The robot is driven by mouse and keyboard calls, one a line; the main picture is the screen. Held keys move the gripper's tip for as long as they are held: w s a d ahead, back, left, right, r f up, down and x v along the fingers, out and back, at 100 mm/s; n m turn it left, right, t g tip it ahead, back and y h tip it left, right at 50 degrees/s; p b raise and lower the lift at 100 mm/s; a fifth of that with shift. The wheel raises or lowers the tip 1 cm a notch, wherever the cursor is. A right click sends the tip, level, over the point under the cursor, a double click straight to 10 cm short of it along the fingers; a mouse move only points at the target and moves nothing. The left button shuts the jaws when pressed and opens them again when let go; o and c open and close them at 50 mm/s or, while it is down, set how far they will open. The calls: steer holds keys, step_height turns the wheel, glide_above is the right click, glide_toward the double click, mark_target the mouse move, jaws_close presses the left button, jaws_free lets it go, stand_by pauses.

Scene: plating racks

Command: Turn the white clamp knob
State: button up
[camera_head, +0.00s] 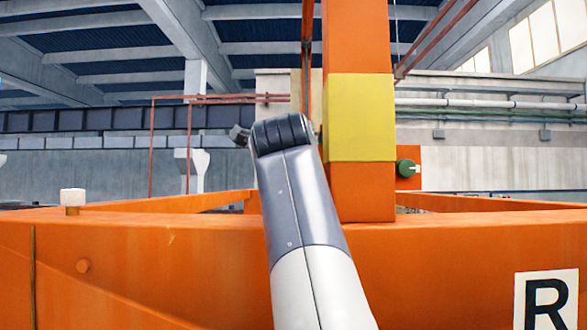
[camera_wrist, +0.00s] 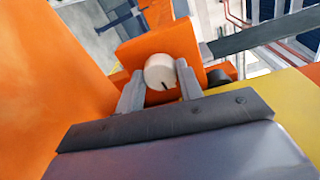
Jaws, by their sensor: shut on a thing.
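The white clamp knob (camera_wrist: 159,70) shows in the wrist view as a pale round knob with a short dark mark on its face. It sits in front of an orange block. My gripper (camera_wrist: 160,84) has one grey finger on each side of the knob and is shut on it. In the head view, my arm rises in front of the orange frame. The gripper and the held knob cannot be made out there.
An orange post with a yellow band (camera_head: 360,117) stands just right of my arm. A green knob (camera_head: 406,168) is on its right side. An orange beam (camera_head: 150,255) crosses the front, with a small white-topped peg (camera_head: 72,196) at left. A dark round part (camera_wrist: 218,77) is beside the held knob.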

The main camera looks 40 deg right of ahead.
steer(key=shift+m, duration=0.5)
steer(key=o, duration=1)
steer(key=b+v, duration=0.3)
steer(key=v, duration=0.7)
steer(key=shift+s+a, duration=0.2)
steer(key=shift+s, duration=0.15)
steer(key=p+x, duration=0.3)
steer(key=x, duration=0.8)
steer(key=shift+a, duration=0.1)
